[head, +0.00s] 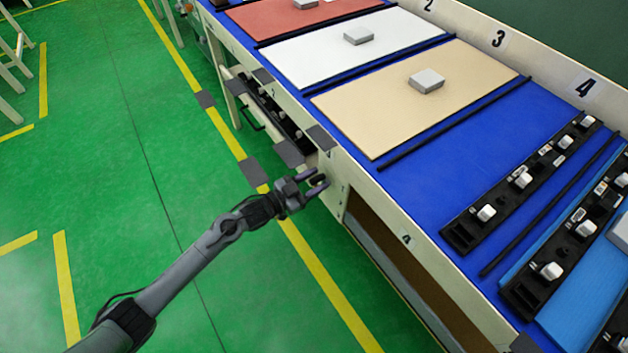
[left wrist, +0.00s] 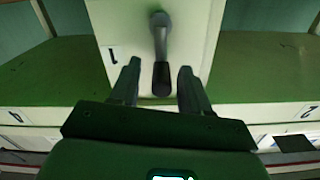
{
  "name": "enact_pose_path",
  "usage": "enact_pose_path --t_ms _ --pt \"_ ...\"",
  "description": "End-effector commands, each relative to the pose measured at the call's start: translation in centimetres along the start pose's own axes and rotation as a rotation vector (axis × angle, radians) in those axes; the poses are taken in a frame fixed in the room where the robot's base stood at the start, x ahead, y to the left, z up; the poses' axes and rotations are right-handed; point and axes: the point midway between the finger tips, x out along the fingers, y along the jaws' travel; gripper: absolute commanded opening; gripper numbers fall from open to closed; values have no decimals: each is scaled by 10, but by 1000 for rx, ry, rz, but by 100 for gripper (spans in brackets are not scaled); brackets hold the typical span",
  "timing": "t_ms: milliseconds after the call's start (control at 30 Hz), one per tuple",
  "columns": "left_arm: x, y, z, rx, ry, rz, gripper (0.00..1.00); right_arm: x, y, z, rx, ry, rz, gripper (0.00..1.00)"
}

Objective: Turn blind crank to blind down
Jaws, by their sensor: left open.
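The blind crank (left wrist: 160,38) shows in the left wrist view as a grey arm with a dark grip at its end. It is mounted on a pale panel and its grip points toward the bottom of that picture. My left gripper (left wrist: 160,70) is open, with one finger on each side of the dark grip. I cannot tell whether either finger touches it. In the head view my left gripper (head: 318,183) is at the side of the workbench, and the crank is mostly hidden by the fingers. My right gripper is not in view. The blind itself cannot be made out.
The workbench (head: 435,150) has a blue top with coloured boards, grey blocks (head: 426,80) and black strips carrying white clips (head: 486,213). An open shelf bay (head: 385,235) lies right of the crank panel.

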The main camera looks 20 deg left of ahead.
Motion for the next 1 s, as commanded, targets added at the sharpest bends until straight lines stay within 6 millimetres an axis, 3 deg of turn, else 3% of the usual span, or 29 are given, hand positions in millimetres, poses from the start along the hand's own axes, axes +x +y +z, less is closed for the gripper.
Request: enact_pose_path --t_ms 267,700,1000 --pt "-13 -1 -2 0 -2 -1 46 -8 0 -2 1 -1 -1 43" --pt "-84 0 -2 0 -3 0 46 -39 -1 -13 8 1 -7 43" --pt "-107 0 -1 0 1 0 46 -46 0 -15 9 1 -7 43"
